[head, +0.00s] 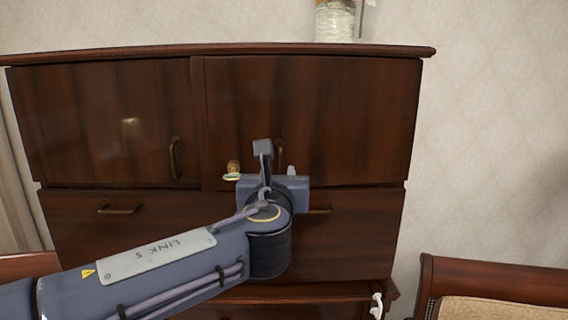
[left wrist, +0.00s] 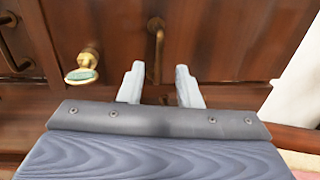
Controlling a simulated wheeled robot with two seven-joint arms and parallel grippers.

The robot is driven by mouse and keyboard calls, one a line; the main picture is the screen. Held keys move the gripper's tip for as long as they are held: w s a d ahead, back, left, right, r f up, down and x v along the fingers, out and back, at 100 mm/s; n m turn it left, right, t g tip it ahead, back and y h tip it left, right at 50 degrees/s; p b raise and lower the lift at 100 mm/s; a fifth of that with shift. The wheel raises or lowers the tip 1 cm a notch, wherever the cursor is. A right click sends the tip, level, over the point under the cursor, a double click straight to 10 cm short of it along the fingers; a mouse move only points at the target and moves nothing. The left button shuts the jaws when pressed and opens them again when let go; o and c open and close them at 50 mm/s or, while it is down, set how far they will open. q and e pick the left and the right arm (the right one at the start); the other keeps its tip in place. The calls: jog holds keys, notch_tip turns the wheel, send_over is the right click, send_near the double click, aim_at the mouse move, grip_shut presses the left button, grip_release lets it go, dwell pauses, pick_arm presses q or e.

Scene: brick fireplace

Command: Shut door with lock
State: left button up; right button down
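A dark wooden cabinet has a left upper door (head: 90,120) and a right upper door (head: 345,115), each with a brass handle. Both look flush or nearly so; a small gap cannot be ruled out. A brass lock piece with a greenish oval end (head: 232,172) sits at the right door's lower left; it also shows in the left wrist view (left wrist: 83,68). My left gripper (head: 278,165) is in front of the right door's handle (left wrist: 155,45). Its fingers (left wrist: 159,85) are apart, with the handle's lower end between or just beyond them. Contact cannot be told.
A wide drawer (head: 120,240) with handles lies below the doors. A wooden seat with a pale cushion (head: 495,308) is at lower right. A small white object (head: 377,305) shows by the lower drawer.

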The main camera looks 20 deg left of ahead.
aim_at(281, 163)
pick_arm(q)
jog(key=w, duration=0.2)
jog(key=w+a+p, duration=0.1)
jog(key=w, duration=0.2)
jog(key=shift+w, duration=0.35)
grip_shut()
jog(key=shift+a, duration=0.1)
